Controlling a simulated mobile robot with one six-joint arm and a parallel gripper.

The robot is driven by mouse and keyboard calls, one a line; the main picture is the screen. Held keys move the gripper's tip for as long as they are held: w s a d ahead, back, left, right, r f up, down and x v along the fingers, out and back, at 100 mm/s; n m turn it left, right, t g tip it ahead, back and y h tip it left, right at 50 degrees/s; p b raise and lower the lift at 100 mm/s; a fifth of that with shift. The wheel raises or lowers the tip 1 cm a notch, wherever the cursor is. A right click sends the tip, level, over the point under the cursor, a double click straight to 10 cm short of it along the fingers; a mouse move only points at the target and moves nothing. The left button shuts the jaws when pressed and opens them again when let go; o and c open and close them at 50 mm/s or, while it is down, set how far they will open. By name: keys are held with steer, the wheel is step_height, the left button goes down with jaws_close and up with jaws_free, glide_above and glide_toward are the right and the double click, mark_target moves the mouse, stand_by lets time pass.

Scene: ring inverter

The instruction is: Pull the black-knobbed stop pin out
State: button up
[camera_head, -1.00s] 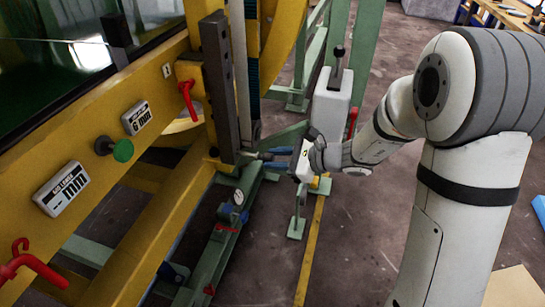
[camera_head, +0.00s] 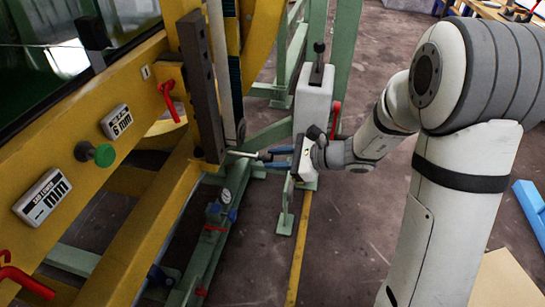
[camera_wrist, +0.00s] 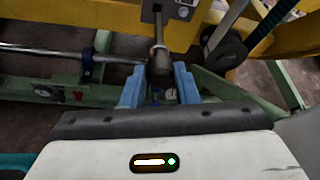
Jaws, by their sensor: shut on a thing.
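My gripper (camera_head: 272,154) has its blue fingers shut on the dark knob of the stop pin. In the wrist view the knob (camera_wrist: 160,70) sits between the two blue fingertips (camera_wrist: 158,84), and the pin's shaft (camera_wrist: 158,30) runs up toward the yellow frame. In the head view the pin's pale rod (camera_head: 240,154) spans the gap between my fingers and the foot of the dark upright bar (camera_head: 202,90).
The yellow frame (camera_head: 130,195) fills the left, with red handles (camera_head: 168,98) and a green knob (camera_head: 103,155). A white box with a black lever (camera_head: 312,105) stands just behind my gripper. A green floor beam with a gauge (camera_head: 224,196) lies below. Bare floor (camera_head: 345,230) shows at centre right.

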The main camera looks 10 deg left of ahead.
steer(key=shift+d, duration=0.3)
